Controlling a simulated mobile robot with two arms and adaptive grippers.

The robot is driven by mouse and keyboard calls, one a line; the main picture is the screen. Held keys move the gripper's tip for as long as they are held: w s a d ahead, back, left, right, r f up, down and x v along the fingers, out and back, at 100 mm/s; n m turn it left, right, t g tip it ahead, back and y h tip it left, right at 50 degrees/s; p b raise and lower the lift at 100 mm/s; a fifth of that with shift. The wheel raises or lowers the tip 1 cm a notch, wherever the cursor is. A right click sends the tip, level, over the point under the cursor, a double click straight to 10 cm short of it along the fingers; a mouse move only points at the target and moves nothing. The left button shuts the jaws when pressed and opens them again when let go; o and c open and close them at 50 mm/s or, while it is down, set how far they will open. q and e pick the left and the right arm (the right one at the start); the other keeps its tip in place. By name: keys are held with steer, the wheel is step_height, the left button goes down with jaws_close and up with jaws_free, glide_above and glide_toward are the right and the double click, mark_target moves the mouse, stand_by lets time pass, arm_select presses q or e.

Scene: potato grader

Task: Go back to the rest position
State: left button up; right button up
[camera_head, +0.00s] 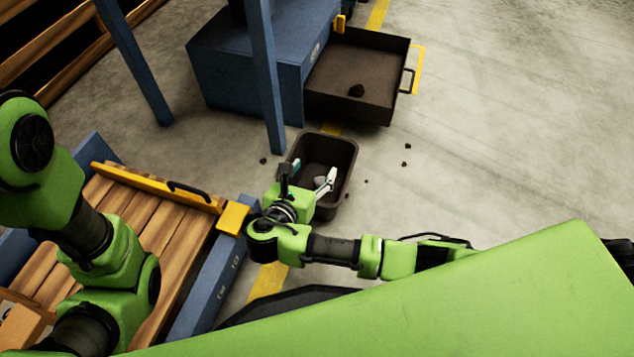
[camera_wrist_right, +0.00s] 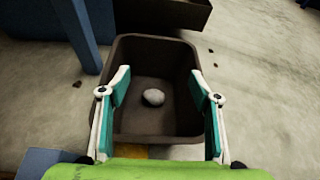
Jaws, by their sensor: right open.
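My right gripper (camera_head: 309,178) is open over the near part of a dark brown bin (camera_head: 345,150) on the floor. In the right wrist view its two fingers (camera_wrist_right: 160,97) stand wide apart, with nothing between the tips. A pale, roundish object (camera_wrist_right: 153,97) lies on the floor of the bin, apart from the fingers; it looks like a potato or stone. My left arm comes in at the left of the head view, but its gripper is not in view.
A wooden slatted conveyor (camera_head: 150,215) with a yellow bar (camera_head: 155,187) lies left. Dark crumbs dot the floor. Open floor (camera_head: 510,120) lies right.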

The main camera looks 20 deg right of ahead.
steer(key=shift+s+a+r, duration=0.2)
steer(key=shift+s+a, duration=0.15)
steer(key=shift+s, duration=0.1)
